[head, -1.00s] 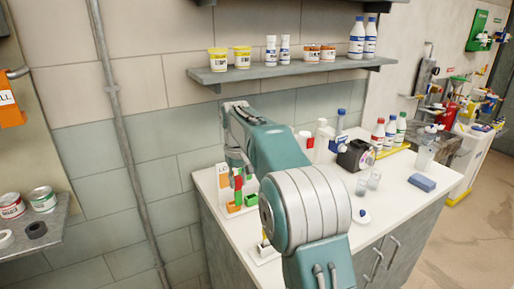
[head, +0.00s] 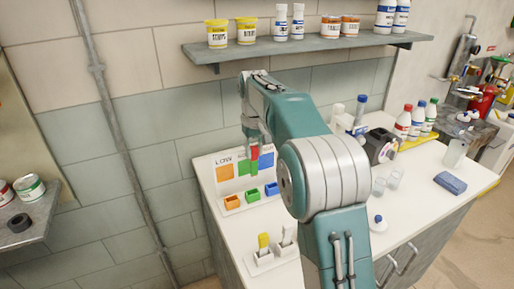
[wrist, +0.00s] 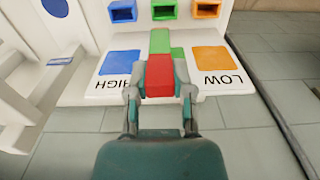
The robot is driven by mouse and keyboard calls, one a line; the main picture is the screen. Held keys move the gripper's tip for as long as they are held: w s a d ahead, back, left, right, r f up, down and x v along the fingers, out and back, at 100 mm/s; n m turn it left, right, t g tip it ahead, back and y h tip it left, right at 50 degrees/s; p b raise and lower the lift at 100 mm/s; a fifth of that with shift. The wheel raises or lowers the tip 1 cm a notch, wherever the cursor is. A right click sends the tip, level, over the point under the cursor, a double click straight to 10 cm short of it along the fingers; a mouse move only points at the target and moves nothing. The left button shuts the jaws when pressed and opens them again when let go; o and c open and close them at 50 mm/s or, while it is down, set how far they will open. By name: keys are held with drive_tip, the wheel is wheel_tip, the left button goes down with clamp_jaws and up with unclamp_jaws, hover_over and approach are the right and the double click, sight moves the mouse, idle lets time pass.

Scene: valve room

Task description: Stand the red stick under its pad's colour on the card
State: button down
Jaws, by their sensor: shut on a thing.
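My gripper (head: 253,140) is shut on the red stick (head: 254,153); in the wrist view the stick (wrist: 159,76) lies between the two fingertips (wrist: 160,92). Its far part is green. The stick is in front of the white card (head: 213,168), which has an orange square (wrist: 210,60) by LOW, a blue square (wrist: 120,63) by HIGH, and a green square (wrist: 177,52) between, partly hidden by the stick. I cannot tell whether the stick touches anything.
A white stand (head: 262,262) with a yellow piece (head: 264,241) and a white piece is on the counter (head: 238,235) nearer me. Bottles, cups and a blue sponge (head: 450,182) are to the right. A shelf (head: 300,47) with tubs runs above.

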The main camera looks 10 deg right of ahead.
sight(252, 176)
drive_tip(key=shift+a+f, duration=0.2)
drive_tip(key=shift+f, duration=0.45)
drive_tip(key=shift+a+f, duration=0.15)
drive_tip(key=shift+f, duration=0.45)
drive_tip(key=shift+d+f, duration=0.2)
drive_tip(key=shift+f, duration=0.25)
drive_tip(key=shift+a+f, duration=0.35)
drive_tip(key=shift+f, duration=0.55)
drive_tip(key=shift+d, duration=0.15)
drive_tip(key=shift+s, duration=0.1)
drive_tip(key=shift+f, duration=2.3)
idle(1.1)
